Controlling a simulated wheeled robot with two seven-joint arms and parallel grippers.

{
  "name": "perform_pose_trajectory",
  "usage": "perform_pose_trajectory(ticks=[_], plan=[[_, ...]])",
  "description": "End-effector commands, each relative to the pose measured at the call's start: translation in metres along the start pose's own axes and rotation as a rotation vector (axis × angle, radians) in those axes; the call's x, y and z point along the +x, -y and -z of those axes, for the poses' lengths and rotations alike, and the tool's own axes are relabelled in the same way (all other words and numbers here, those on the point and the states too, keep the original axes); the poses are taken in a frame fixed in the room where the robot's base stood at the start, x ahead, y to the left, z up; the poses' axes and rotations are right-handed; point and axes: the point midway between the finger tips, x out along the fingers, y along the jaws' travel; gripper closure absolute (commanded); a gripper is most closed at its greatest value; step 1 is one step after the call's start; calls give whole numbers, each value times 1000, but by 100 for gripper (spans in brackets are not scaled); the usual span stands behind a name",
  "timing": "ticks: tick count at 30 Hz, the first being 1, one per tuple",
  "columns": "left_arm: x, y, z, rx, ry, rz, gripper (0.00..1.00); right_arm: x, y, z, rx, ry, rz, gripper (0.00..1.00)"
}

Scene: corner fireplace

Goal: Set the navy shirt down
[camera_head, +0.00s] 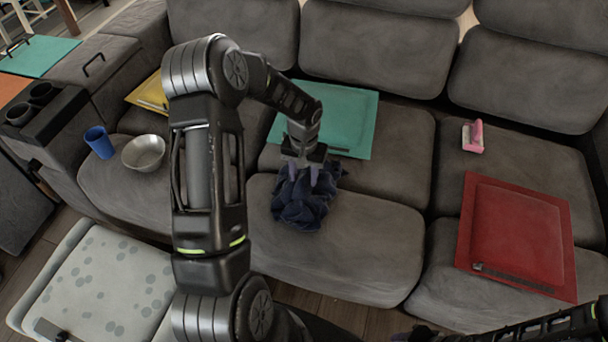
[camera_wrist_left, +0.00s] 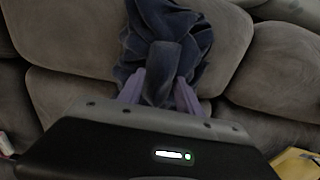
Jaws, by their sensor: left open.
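The navy shirt (camera_head: 303,205) lies crumpled on the grey sofa seat, at the front edge of the teal mat. It also shows in the left wrist view (camera_wrist_left: 165,45), bunched beyond my fingers. My left gripper (camera_head: 307,178) is open over the shirt's far part, pointing down, with its purple fingers at the cloth. In the left wrist view the two fingers (camera_wrist_left: 160,95) stand apart with some cloth between them. I cannot tell whether they touch it. My right gripper cannot be made out; only a dark arm part shows at the bottom right.
The teal mat (camera_head: 345,115) lies behind the shirt. A red mat (camera_head: 515,235) and a pink-and-white object (camera_head: 473,137) are to the right. A metal bowl (camera_head: 143,153) and blue cup (camera_head: 98,142) stand left. The seat right of the shirt is clear.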

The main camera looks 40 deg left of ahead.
Motion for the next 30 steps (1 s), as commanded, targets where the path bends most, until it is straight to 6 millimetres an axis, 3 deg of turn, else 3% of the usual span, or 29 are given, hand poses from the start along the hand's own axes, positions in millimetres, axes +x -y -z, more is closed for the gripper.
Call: perform_pose_trajectory(ticks=[8, 24, 30], plan=[[-9, 0, 1, 0, -2, 0, 59, -3, 1, 0, 0, 0, 0, 64], [-107, 0, 1, 0, -3, 0, 59, -11, 4, 0, 0, 0, 0, 64], [-122, 0, 0, 0, -1, 0, 59, -12, 4, 0, 0, 0, 0, 64]])
